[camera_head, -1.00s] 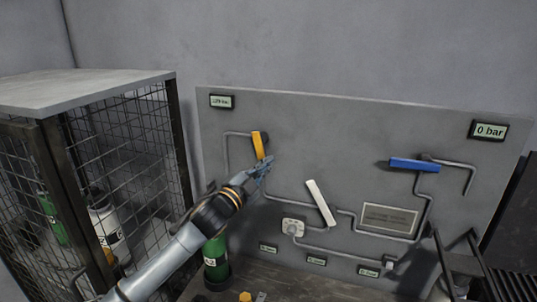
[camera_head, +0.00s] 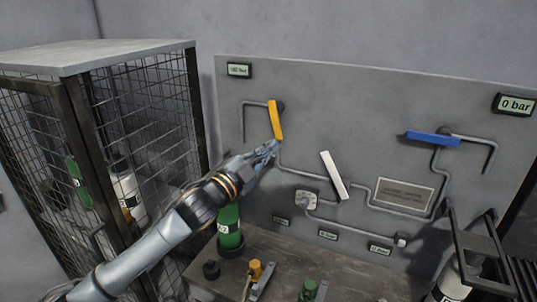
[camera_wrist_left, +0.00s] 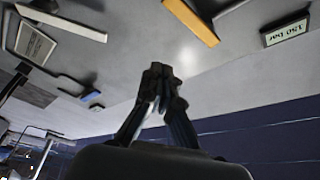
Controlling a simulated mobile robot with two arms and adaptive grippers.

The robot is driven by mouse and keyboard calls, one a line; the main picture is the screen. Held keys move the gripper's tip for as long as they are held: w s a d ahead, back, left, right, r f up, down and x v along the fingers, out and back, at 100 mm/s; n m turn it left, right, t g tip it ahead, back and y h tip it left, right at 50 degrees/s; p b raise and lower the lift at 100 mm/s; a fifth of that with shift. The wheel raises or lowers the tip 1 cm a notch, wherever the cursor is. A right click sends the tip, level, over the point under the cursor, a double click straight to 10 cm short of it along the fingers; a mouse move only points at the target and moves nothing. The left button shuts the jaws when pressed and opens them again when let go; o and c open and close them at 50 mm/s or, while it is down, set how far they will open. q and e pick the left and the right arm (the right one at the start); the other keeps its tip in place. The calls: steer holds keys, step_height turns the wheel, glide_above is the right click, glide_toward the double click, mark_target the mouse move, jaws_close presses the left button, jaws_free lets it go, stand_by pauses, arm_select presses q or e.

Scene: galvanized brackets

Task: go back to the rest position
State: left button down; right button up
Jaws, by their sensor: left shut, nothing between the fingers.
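My left gripper (camera_head: 268,150) is shut and empty, in front of the grey panel (camera_head: 350,100), just below the lower end of the yellow lever (camera_head: 275,120). In the left wrist view its fingertips (camera_wrist_left: 160,75) meet, and the yellow lever (camera_wrist_left: 191,20) is beyond them, apart from the fingers. The yellow lever stands nearly upright. A white lever (camera_head: 333,175) is tilted and a blue lever (camera_head: 432,139) lies almost level. My right gripper is not in view.
A mesh cage (camera_head: 150,110) holding bottles stands at the left. A green cylinder (camera_head: 230,228) stands below my arm. A bench (camera_head: 290,262) carries small yellow and green fittings. Displays sit at the panel's upper corners; the right one (camera_head: 514,104) reads 0 bar. A dark frame stands at the right.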

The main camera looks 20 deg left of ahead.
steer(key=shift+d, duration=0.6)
